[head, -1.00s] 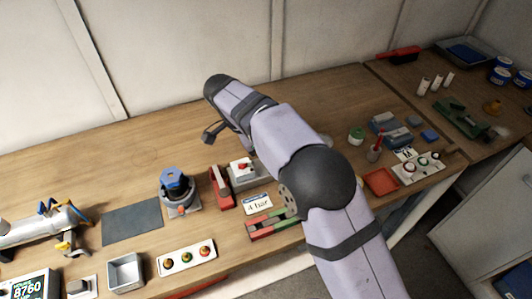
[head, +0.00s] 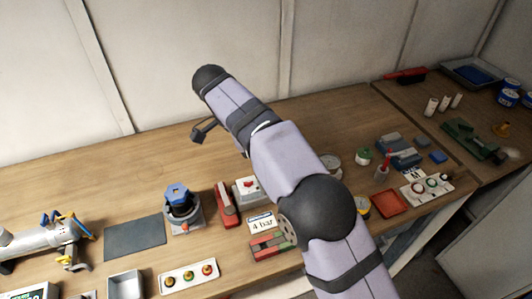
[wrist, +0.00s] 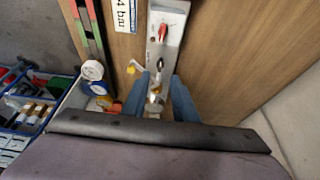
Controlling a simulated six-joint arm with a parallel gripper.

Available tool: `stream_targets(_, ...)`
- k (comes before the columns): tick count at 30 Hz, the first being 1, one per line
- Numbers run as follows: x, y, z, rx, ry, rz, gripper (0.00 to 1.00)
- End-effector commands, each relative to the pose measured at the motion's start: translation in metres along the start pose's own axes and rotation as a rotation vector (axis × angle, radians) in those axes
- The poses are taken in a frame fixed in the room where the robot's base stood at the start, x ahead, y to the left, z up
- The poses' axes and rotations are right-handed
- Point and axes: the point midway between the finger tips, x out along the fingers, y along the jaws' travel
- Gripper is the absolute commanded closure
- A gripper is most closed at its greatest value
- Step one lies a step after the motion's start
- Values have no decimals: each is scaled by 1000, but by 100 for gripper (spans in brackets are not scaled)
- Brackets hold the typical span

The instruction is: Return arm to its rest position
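My arm reaches in from the lower right in the head view and rises over the bench, with its dark wrist end high near the back wall. The head view does not clearly show my gripper's fingers. In the wrist view my gripper (wrist: 161,78) points down at the bench, its two blue fingers apart. Nothing appears to be gripped; small metal fittings (wrist: 157,95) show in the gap, seemingly below the fingers. A grey box with a red switch (head: 249,189) stands on the bench; it also shows ahead of the fingers in the wrist view (wrist: 172,20).
The bench (head: 110,190) holds a blue-topped device (head: 181,207), a red block (head: 227,204), a "4 bar" card (head: 262,224), a button panel (head: 189,277) and a red tray (head: 389,203). The back wall (head: 200,35) rises behind. The bench's back left is clear.

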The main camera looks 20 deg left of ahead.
Motion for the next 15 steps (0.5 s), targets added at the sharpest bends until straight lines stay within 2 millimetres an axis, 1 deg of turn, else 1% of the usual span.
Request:
stream_targets(5, 0, 0, -1, -1, 0, 0, 74)
stream_targets(8, 2, 2, -8, -21, -5, 1, 74)
stream_targets(11, 6, 8, -22, -68, -15, 6, 74)
stream_targets(14, 14, 18, -41, -144, -33, 11, 74)
stream_targets(15, 18, 25, -51, -182, -41, 13, 74)
